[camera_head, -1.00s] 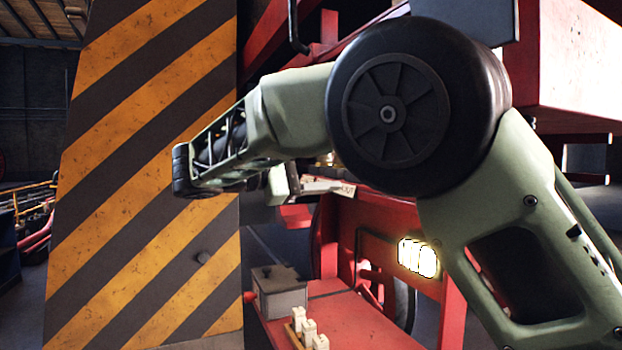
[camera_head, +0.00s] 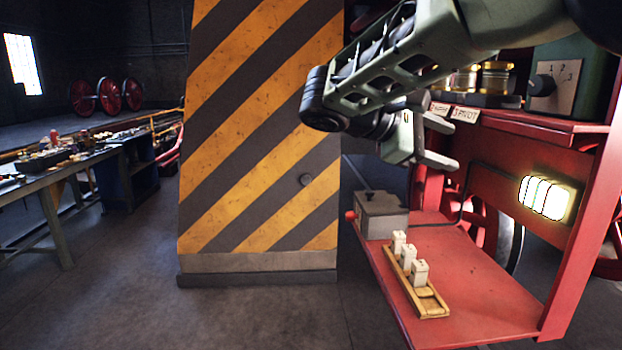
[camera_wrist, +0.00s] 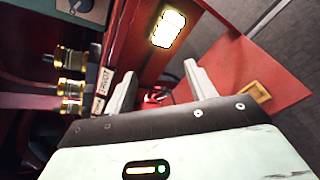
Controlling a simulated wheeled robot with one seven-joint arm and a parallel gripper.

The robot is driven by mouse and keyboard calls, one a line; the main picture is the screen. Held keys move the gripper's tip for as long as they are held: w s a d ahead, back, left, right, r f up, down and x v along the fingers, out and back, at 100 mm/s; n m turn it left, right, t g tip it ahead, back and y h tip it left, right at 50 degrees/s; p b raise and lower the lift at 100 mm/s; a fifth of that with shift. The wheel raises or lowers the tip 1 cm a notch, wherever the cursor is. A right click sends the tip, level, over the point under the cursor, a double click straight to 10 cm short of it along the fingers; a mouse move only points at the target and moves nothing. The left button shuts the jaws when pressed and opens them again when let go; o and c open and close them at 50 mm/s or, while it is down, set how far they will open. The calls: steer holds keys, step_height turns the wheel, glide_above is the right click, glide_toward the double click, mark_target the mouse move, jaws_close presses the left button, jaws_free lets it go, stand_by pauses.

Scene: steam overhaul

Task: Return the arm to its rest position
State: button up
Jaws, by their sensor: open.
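My arm reaches in from the upper right in the head view, green with black joints. My gripper (camera_head: 440,150) hangs in front of the red cabinet, above its lower shelf, with nothing between its two pale fingers. In the wrist view the gripper (camera_wrist: 158,95) shows its fingers spread apart and empty, with the red shelf and the lit lamp beyond them.
A red lower shelf (camera_head: 480,285) bears a grey box (camera_head: 380,217) and a wooden rack (camera_head: 430,303) with white blocks. A lit lamp (camera_head: 545,197) is on the back panel. A striped pillar (camera_head: 260,130) stands left. A workbench (camera_head: 45,185) is far left; floor between is clear.

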steer(key=s+a+f+n+g+y+b, duration=0.1)
steer(key=s+a+f+y, duration=0.1)
steer(key=s+f+y, duration=0.45)
steer(key=s+a+f+n+y+b, duration=0.15)
steer(key=s+f, duration=0.25)
steer(key=f, duration=0.6)
steer(key=s+a+f+m+y, duration=0.2)
steer(key=s+f, duration=0.3)
steer(key=s, duration=0.4)
steer(key=s+a+f+m+g+y+b, duration=0.1)
steer(key=s+a+f+y, duration=0.3)
steer(key=s, duration=0.5)
steer(key=shift+s+f+m, duration=0.25)
steer(key=shift+f+m, duration=0.4)
steer(key=shift+f, duration=0.25)
